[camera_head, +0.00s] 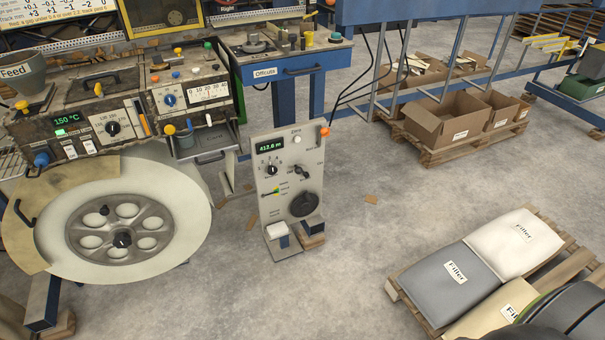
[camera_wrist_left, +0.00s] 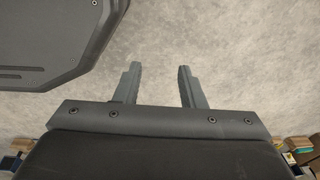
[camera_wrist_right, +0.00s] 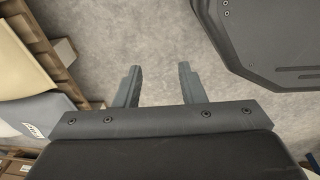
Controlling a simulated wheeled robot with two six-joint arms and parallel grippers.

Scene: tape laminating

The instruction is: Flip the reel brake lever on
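A grey upright control panel (camera_head: 266,215) stands on the floor mid-view, with a green display reading about 412.6 m. It carries a small green-tipped lever (camera_head: 271,192), black knobs, a black round dial (camera_head: 304,204) and an orange ball knob (camera_head: 325,132) at its upper right edge. Its small labels are unreadable, so I cannot tell which control is the reel brake lever or its position. A large pale reel (camera_head: 180,215) with a grey spoked hub is at left. My left gripper (camera_wrist_left: 157,83) and right gripper (camera_wrist_right: 157,83) are open and empty above bare floor, outside the head view.
A heater console (camera_head: 75,141) reading 150 °C and a gauge box (camera_head: 190,93) stand behind the reel. A blue bench (camera_head: 290,62) is behind the panel. Filler bags (camera_head: 455,275) lie on a pallet at lower right; cardboard boxes (camera_head: 442,122) are at upper right. Floor right of the panel is mostly clear.

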